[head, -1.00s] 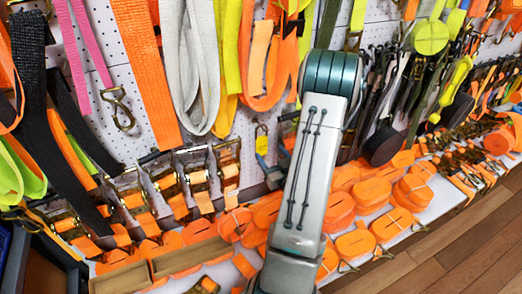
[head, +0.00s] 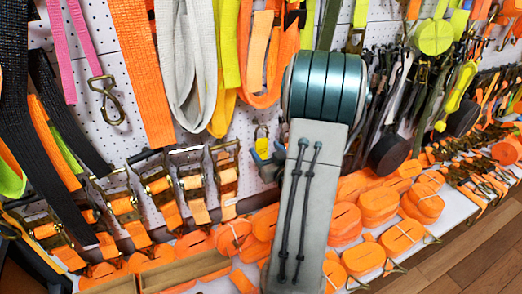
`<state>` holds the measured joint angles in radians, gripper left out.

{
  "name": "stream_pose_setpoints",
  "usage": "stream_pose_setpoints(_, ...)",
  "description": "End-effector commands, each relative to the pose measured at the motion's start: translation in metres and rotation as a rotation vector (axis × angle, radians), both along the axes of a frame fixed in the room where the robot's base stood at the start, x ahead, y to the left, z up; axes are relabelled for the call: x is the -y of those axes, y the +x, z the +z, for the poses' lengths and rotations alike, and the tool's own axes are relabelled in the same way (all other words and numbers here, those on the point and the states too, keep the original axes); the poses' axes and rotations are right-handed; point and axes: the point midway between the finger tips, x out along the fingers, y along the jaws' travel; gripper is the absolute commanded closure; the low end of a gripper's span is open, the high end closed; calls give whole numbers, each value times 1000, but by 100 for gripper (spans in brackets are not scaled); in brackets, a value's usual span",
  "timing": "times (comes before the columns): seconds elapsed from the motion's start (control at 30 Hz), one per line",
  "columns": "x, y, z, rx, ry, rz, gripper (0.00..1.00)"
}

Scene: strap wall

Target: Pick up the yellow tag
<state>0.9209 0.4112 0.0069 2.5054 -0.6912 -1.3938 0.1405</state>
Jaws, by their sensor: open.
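The yellow tag (head: 261,146) is a small piece hanging against the white pegboard in the head view, left of my arm. Its lower part is hard to make out. My gripper (head: 268,160) seems to show only as small blue and dark parts at the tag's lower edge, beside my arm. It is open. My own arm link hides most of it. I cannot tell whether its fingers touch the tag or stand around it.
Ratchet buckles (head: 195,190) hang in a row left of the tag. A grey strap (head: 187,70) and an orange strap (head: 143,75) hang above left. Rolled orange straps (head: 380,195) fill the shelf right of my arm. Wooden floor (head: 475,255) is clear at lower right.

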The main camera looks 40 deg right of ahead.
Motion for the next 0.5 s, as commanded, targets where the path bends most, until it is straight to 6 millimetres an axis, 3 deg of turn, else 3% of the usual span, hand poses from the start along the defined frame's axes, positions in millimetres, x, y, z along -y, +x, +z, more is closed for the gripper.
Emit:
stream_pose_setpoints(0.3,13,42,-3,1,0,2,38)
stream_pose_setpoints(0.5,15,47,-2,0,0,0,38)
